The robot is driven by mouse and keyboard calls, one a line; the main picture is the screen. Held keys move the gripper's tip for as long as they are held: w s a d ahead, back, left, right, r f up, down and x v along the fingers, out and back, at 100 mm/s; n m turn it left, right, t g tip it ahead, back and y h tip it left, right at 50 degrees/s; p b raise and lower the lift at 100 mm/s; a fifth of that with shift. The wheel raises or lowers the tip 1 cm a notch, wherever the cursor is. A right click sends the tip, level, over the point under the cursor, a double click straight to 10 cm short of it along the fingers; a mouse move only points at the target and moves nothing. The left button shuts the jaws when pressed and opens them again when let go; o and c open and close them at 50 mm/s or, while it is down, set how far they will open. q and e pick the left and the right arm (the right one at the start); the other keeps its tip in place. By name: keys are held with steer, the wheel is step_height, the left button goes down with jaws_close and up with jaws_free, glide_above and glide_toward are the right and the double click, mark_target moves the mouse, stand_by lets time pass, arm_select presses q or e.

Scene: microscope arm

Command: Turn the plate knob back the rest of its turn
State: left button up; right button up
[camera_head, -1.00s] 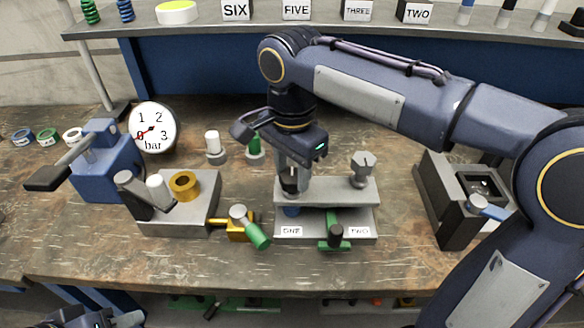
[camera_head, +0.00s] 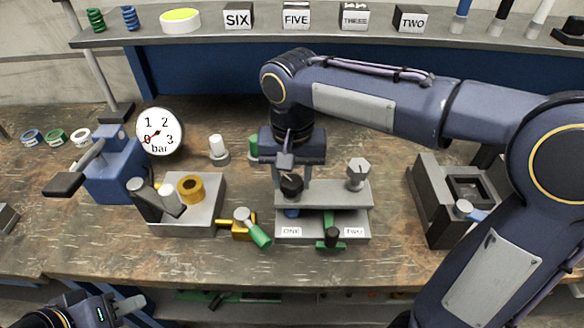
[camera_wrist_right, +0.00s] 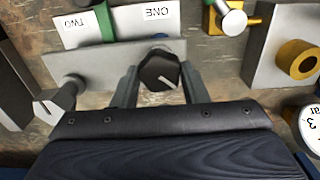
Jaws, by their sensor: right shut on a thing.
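The black knob (camera_head: 291,186) with a white pointer line stands on the left part of the grey plate (camera_head: 325,194), above the label ONE. My right gripper (camera_head: 290,176) reaches down over it. In the right wrist view the two fingers of my right gripper (camera_wrist_right: 158,88) stand either side of the black knob (camera_wrist_right: 160,70), shut on it. Its white line points down and to the right there. A grey knob (camera_head: 357,174) stands at the plate's right end, clear of the gripper. My left gripper (camera_head: 122,304) is at the lower left, away from the plate; its opening is unclear.
A dark open box (camera_head: 450,218) stands to the right. The front bench strip is clear.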

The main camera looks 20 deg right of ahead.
steer(key=n+p, duration=0.2)
steer(key=n, duration=0.4)
steer(key=shift+s+f+p, duration=0.1)
steer(key=shift+s+p, duration=0.05)
steer(key=shift+p, duration=0.25)
steer(key=n+p, duration=0.1)
steer(key=n, duration=0.3)
steer(key=n+p, duration=0.1)
steer(key=n, duration=0.2)
steer(key=shift+n+p, duration=0.4)
steer(key=n+p, duration=0.2)
steer(key=n, duration=0.4)
steer(key=n+p, duration=0.2)
steer(key=n, duration=0.2)
steer(key=shift+n, duration=0.3)
steer(key=shift+f+n+p, duration=0.1)
steer(key=shift+n+p, duration=0.5)
steer(key=shift+n, duration=0.6)
